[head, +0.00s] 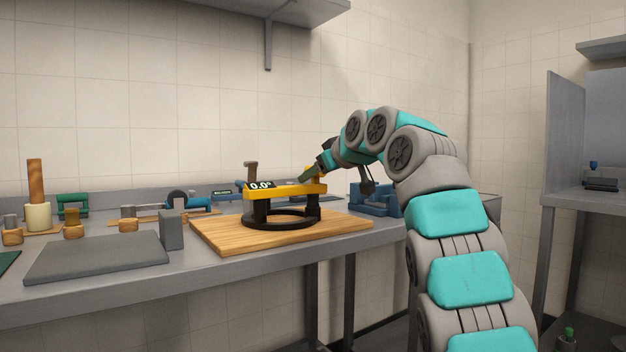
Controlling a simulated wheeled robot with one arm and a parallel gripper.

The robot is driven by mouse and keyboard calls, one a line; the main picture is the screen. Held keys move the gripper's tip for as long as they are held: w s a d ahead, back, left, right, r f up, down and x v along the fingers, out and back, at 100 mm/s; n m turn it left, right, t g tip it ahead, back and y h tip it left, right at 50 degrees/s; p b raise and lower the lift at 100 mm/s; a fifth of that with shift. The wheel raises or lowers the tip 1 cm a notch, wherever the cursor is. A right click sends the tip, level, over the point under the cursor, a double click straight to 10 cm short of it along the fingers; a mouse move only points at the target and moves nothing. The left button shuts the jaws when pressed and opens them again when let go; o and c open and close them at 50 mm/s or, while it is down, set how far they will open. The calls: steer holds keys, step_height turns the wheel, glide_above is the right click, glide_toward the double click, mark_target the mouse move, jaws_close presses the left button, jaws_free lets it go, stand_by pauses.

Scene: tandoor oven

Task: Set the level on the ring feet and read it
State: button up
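The yellow level (286,190) lies across the tops of the feet of a black ring (283,224) and looks horizontal. Its small display shows what reads as 0.0°. The ring stands on a wooden board (225,238) on the bench, with its dark feet pointing up. My gripper (308,177) is at the right part of the level, close to its top. Its fingers are small and partly hidden, so I cannot tell whether they are closed on the level or apart from it.
A grey slab (95,258) and a grey block (171,229) are left of the board. Several wooden pieces and tools stand behind them. A blue vise-like device (374,199) is behind the board at right. A shelf (270,8) hangs above.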

steer(key=b+v, duration=0.1)
steer(key=v, duration=0.4)
steer(key=shift+a, duration=0.1)
stand_by(0.8)
